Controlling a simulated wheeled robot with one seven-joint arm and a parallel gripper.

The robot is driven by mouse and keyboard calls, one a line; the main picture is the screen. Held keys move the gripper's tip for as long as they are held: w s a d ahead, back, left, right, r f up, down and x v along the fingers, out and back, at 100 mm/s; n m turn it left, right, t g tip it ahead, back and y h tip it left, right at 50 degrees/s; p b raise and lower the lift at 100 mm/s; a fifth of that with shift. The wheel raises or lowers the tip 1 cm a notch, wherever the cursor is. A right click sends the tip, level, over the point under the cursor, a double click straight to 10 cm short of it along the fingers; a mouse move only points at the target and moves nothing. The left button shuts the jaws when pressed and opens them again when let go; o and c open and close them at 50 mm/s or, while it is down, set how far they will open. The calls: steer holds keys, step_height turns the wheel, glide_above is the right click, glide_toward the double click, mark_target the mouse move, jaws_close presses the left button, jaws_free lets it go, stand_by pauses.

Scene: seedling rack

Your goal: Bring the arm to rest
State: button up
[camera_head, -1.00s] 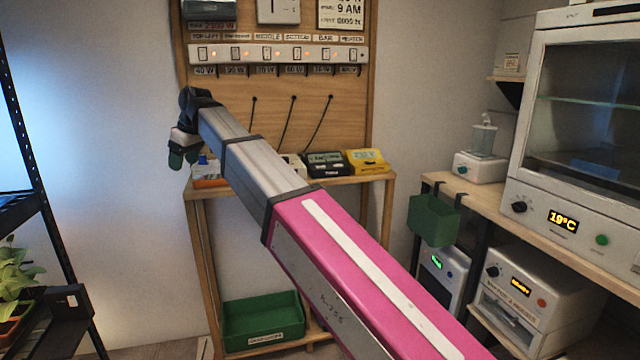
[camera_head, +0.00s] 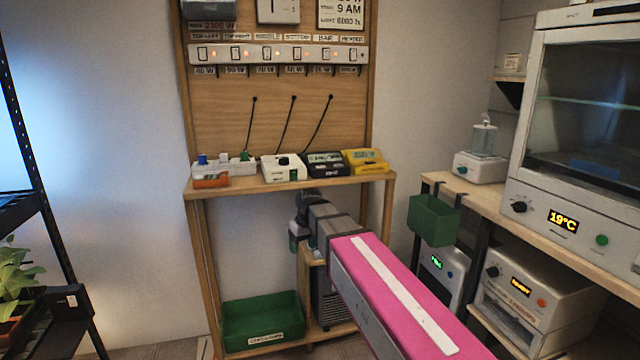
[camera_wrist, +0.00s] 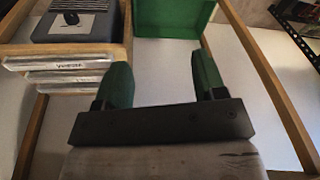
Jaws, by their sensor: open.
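My gripper shows in the wrist view (camera_wrist: 160,85) with its two green fingers apart and nothing between them. In the head view my pink and grey arm reaches forward and its end is low, in front of the wooden stand (camera_head: 290,186), below the shelf top. The fingers are mostly hidden in the head view. In the wrist view the green crate (camera_wrist: 172,18) lies beyond the fingers, apart from them.
Several small devices stand on the shelf top. A bench with an oven (camera_head: 590,110) and a hanging green bin (camera_head: 433,221) is at right. A plant rack (camera_head: 28,170) is at left.

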steer(key=s+d+f+m, duration=0.2)
steer(key=s+d+f, duration=0.2)
steer(key=d+f, duration=0.2)
steer(key=s+d+f+m+h, duration=0.1)
steer(key=s+d+f, duration=0.4)
steer(key=d, duration=0.5)
steer(key=s+d+f+m+g, duration=0.1)
steer(key=s+d+f+m, duration=0.2)
steer(key=d+f, duration=0.4)
steer(key=shift+s+d+m+h, duration=0.3)
steer(key=shift+s+d, duration=0.5)
steer(key=shift+d, duration=0.15)
